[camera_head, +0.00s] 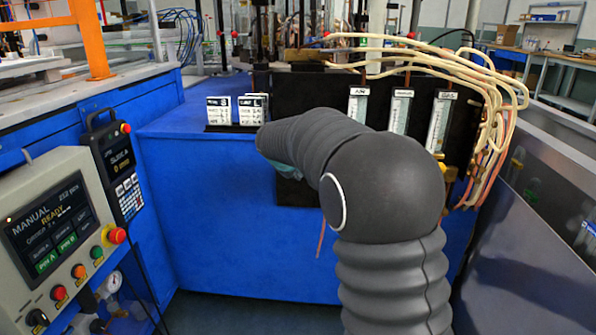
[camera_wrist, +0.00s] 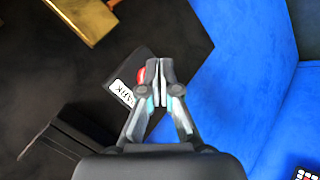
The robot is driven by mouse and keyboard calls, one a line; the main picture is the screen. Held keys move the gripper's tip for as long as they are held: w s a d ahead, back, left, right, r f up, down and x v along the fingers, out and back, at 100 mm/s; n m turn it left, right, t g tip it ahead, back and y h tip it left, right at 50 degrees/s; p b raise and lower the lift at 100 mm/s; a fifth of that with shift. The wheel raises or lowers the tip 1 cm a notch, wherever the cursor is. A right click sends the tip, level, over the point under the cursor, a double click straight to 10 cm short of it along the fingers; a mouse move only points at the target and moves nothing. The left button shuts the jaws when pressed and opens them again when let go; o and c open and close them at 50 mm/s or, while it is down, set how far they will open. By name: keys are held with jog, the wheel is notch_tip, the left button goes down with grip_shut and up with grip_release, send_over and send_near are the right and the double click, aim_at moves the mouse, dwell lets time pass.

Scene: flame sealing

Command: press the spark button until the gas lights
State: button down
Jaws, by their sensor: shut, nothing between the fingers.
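In the wrist view my gripper (camera_wrist: 159,75) is shut and empty, its two fingertips together. Just left of the fingertips is a red button (camera_wrist: 142,75) on a dark box with a white label (camera_wrist: 123,95) that reads as "SPARK". The fingers cover part of the button, and I cannot tell whether they touch it. In the head view my grey arm hides the gripper and the button.
A black panel with flow meters (camera_head: 399,112) and pale hoses (camera_head: 497,90) stands behind my arm. Label cards (camera_head: 236,110) sit on the blue cabinet (camera_head: 220,210). A control panel (camera_head: 60,235) is at left. A brass part (camera_wrist: 82,17) is at the wrist view's top.

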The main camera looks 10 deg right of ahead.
jog(key=shift+w+d, duration=0.15)
jog(key=shift+w, duration=0.25)
dwell(0.3)
jog(key=shift+s, duration=0.2)
jog(key=shift+s+a+b, duration=0.3)
jog(key=shift+s+b, duration=0.25)
jog(key=shift+s, duration=0.15)
jog(key=s+b, duration=0.1)
jog(key=s+a+b, duration=0.1)
jog(key=s, duration=0.1)
jog(key=s+b, duration=0.1)
jog(key=shift+s+a, duration=0.3)
jog(key=shift+s, duration=0.1)
dwell(0.3)
